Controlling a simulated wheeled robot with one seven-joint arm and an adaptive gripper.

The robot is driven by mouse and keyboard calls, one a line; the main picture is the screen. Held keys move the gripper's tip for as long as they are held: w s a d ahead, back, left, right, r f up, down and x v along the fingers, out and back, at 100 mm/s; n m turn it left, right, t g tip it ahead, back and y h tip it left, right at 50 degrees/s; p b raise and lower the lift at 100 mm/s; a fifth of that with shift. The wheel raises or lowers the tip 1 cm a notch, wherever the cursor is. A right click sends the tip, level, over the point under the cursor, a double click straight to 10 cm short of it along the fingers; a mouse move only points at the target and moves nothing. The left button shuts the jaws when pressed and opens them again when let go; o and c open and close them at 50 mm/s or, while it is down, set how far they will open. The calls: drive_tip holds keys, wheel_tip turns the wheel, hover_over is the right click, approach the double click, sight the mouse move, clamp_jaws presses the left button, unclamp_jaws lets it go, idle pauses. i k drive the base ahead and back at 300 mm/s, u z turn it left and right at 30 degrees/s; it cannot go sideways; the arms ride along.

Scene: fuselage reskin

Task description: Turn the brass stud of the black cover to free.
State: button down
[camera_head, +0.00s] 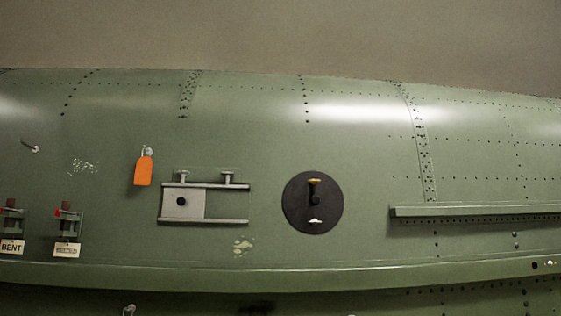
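The round black cover (297,216) lies against the green fuselage skin, right of the picture's middle in the head view. Its brass stud (315,182) shows as a small yellow-topped piece in the upper half of the cover, with a dark stem running down from it to a dark knob at the centre. A small white mark (316,221) sits on the cover below the centre. Which setting the stud is at is too small to tell. My gripper is not in the head view.
Left of the cover is a grey sliding plate (183,202) between two rails. An orange tag (143,170) hangs further left. Two clamps with labels, one reading BENT (12,247), are at the lower left. A ledge (470,210) juts out at the right.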

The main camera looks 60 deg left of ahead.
sight(303, 202)
drive_tip(key=k, duration=0.35)
drive_tip(key=u, duration=0.7)
